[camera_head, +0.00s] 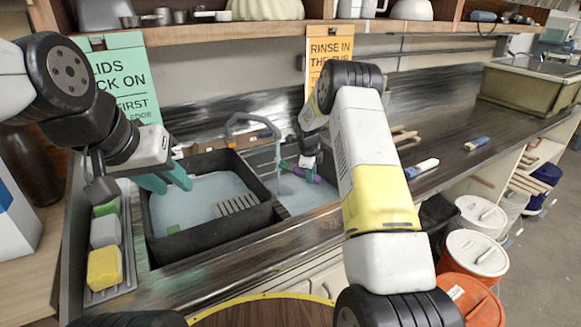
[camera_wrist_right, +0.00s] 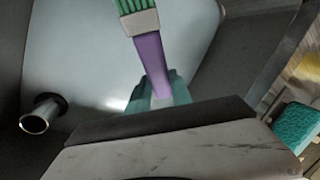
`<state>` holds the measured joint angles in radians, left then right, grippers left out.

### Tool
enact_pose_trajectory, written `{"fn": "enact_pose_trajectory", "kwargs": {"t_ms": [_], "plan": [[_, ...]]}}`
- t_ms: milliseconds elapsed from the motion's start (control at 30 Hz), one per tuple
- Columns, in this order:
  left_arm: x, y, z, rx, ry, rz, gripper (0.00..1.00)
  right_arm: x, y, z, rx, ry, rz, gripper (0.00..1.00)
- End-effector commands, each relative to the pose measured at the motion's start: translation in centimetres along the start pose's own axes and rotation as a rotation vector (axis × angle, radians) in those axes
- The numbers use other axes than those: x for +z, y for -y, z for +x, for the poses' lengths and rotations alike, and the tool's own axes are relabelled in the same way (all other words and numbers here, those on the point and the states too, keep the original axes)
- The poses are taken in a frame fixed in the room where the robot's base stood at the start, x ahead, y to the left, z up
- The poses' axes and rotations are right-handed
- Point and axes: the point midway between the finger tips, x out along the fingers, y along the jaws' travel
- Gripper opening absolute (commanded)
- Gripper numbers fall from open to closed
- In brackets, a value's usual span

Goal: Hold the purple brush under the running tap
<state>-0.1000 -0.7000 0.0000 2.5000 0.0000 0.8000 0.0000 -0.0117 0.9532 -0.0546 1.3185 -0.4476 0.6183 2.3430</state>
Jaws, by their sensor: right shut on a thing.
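The purple brush (camera_head: 317,178) has a purple handle and green bristles; it also shows in the right wrist view (camera_wrist_right: 150,62). My right gripper (camera_head: 307,163) is shut on its handle over the right basin (camera_head: 305,198). The bristles point left, close beside the tap's water stream (camera_head: 278,160); I cannot tell if the water touches them. The grey tap (camera_head: 238,120) arches over the basin, and its stream falls into it. In the right wrist view the bristles are partly cut off at the top.
The dark left basin (camera_head: 262,218) holds pale water and a grey slotted piece. Yellow (camera_head: 104,268), grey and green sponges lie in a tray at the left. A blue-and-white brush (camera_head: 422,168) lies on the counter to the right. Lidded buckets (camera_head: 476,252) stand below the counter.

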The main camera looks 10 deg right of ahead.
Motion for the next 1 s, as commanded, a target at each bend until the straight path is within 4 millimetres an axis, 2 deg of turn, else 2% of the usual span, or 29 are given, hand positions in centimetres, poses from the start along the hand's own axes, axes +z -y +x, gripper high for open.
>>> {"fn": "enact_pose_trajectory", "kwargs": {"t_ms": [400,1000], "plan": [[0.00,0.00,0.00,0.000,0.000,0.000,0.34,0.47,-0.61,-0.21,0.000,0.000,0.001,0.00],[0.00,0.00,0.00,0.000,0.000,0.000,0.34,-0.27,0.31,0.09,0.000,0.001,0.001,0.00]]}}
